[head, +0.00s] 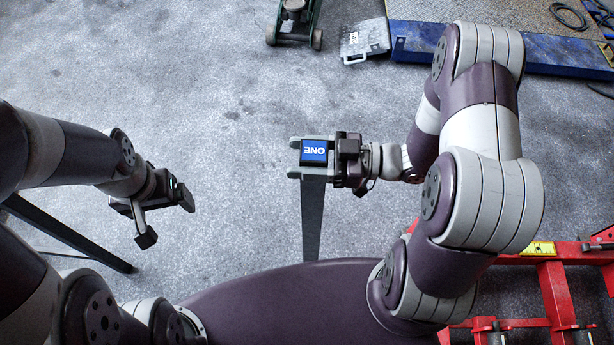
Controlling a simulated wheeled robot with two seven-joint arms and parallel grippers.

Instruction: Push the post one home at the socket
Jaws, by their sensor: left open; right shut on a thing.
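The post one (314,151) shows a blue top face marked ONE, upside down in the head view. Its grey shaft (312,225) runs down the picture from that top and narrows. My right gripper (303,157) is shut on the post near its top, reaching in from the right. My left gripper (167,218) is open and empty, well to the left of the post and apart from it. I cannot make out the socket in this view.
A red metal frame (556,290) with a yellow label fills the lower right. A blue-edged platform (425,50) lies at the upper right beside a grey case (364,40). A green jack (294,20) stands at the top. The grey floor between is clear.

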